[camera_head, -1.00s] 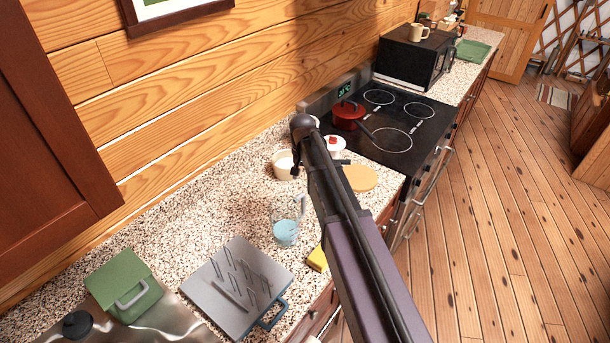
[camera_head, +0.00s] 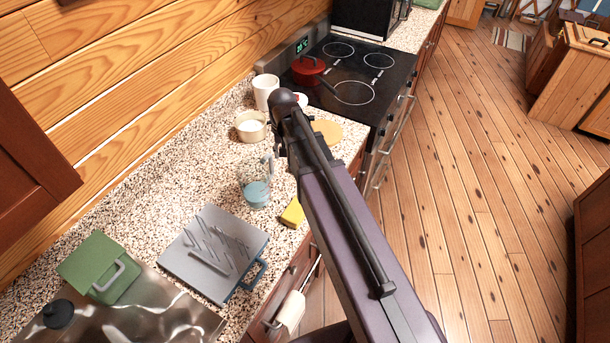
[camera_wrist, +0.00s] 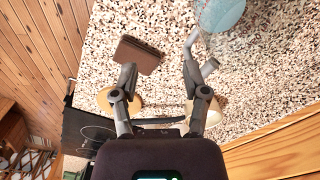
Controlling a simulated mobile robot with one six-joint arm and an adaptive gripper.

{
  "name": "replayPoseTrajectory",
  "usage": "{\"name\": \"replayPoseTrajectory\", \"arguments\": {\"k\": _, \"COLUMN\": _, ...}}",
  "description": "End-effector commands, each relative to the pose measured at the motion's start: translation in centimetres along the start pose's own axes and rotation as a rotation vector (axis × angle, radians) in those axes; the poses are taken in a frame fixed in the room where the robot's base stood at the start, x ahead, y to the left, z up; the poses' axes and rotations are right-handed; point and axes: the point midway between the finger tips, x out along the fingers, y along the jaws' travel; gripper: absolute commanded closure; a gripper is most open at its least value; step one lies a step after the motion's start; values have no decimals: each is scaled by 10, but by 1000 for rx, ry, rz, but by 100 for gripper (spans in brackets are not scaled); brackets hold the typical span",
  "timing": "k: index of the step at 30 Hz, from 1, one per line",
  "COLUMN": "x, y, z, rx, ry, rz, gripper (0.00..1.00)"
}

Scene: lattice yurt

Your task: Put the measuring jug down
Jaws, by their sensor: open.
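The measuring jug (camera_head: 257,190), clear with blue contents, stands upright on the speckled counter in the head view. In the wrist view it shows at the top edge (camera_wrist: 220,14), partly cut off, with its handle beside my right finger. My gripper (camera_wrist: 160,74) is open, with nothing between its fingers. I cannot tell whether the right finger touches the handle. In the head view my arm hides most of the gripper, just right of the jug.
A cream bowl (camera_head: 250,128), a white cup (camera_head: 265,92) and a round wooden board (camera_head: 328,132) lie beyond the jug. A yellow sponge (camera_head: 292,213) and a grey rack (camera_head: 212,255) are nearer. A red pan (camera_head: 308,71) sits on the stove.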

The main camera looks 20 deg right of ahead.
Motion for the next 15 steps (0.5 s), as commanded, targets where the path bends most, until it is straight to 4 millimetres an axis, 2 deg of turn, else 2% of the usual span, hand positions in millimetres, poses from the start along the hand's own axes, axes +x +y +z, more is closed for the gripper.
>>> {"name": "replayPoseTrajectory", "arguments": {"k": 1, "x": 0, "y": 13, "z": 28, "rx": -23, "ry": 2, "rz": 0, "gripper": 41}}
{"name": "replayPoseTrajectory", "arguments": {"k": 6, "x": 1, "y": 40, "z": 78, "rx": -108, "ry": 8, "rz": 0, "gripper": 41}}
{"name": "replayPoseTrajectory", "arguments": {"k": 10, "x": 2, "y": 51, "z": 102, "rx": -154, "ry": 12, "rz": 1, "gripper": 41}}
{"name": "replayPoseTrajectory", "arguments": {"k": 15, "x": 2, "y": 57, "z": 112, "rx": -178, "ry": 14, "rz": 1, "gripper": 41}}
